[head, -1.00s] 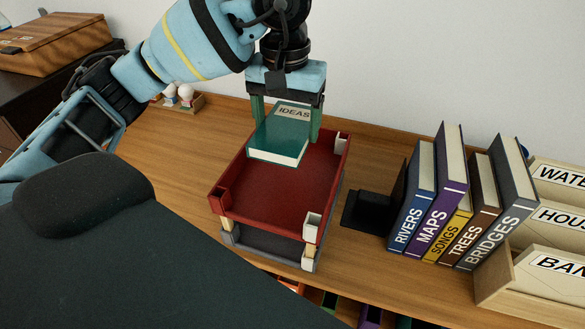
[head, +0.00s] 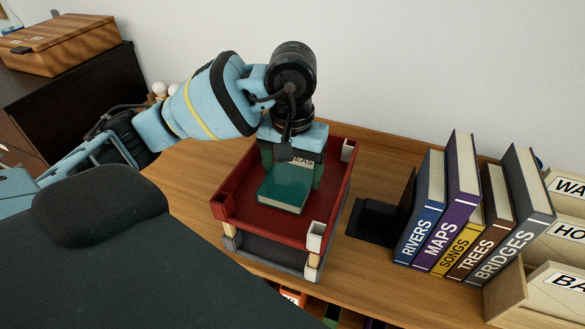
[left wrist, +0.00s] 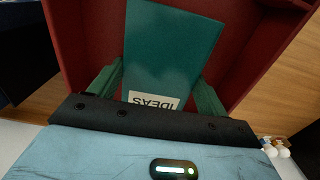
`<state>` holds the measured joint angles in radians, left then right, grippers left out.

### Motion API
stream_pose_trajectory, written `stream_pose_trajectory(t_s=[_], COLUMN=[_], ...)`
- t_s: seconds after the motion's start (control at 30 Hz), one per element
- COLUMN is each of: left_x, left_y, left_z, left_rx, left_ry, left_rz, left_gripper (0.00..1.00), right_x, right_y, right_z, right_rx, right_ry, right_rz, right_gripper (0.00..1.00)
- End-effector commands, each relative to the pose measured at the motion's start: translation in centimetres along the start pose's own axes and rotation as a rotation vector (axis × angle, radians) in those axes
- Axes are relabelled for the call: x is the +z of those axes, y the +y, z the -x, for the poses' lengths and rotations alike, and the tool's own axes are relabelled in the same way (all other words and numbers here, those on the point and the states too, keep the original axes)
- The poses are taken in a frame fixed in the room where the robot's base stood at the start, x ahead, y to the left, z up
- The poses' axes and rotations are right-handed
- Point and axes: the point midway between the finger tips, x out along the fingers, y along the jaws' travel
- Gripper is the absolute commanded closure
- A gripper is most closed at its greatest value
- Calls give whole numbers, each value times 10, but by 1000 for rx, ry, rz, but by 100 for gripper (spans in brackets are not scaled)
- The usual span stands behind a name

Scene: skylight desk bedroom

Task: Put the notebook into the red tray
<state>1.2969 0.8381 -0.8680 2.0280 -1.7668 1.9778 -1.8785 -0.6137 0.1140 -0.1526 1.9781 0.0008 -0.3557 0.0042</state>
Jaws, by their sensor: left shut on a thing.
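The green notebook (head: 285,188), labelled IDEAS, is over the red tray (head: 265,219) and inside its outline in the head view. My left gripper (head: 291,170) points down and is shut on the far end of the notebook. In the left wrist view the notebook (left wrist: 170,52) lies between the two green fingers, with the red tray (left wrist: 78,40) behind it. I cannot tell whether the notebook touches the tray floor. My right gripper is not in view.
The red tray stands above a grey lower tray (head: 265,250) on the wooden desk. A black bookend (head: 378,218) and a row of upright books (head: 465,215) stand to the right. Labelled file boxes (head: 555,270) are at the far right. A wall is behind.

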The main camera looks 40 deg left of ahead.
Motion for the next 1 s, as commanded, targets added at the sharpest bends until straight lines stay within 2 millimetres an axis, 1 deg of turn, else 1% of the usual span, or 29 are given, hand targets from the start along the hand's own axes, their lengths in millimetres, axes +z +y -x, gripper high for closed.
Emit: stream_pose_trajectory(t_s=[0.27, 0.43, 0.47, 0.6, 0.87, 1.0], left_x=[0, 0, 0, 0, 0, -1], left_y=[0, 0, 0, 0, 0, 0], left_z=[-1, -6, -6, -5, -4, 4], left_rx=[1, 0, 0, 0, 0, 2], left_ry=[2, 0, 0, 1, 1, 5], left_rz=[0, 0, 0, 0, 0, 0], left_gripper=[51, 51, 19, 1, 1, 1], right_x=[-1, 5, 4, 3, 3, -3], right_y=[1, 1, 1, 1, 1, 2], right_z=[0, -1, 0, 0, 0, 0], right_rx=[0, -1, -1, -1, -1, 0], right_ry=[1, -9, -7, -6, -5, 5], right_rz=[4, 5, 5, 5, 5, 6], right_gripper=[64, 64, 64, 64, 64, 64])
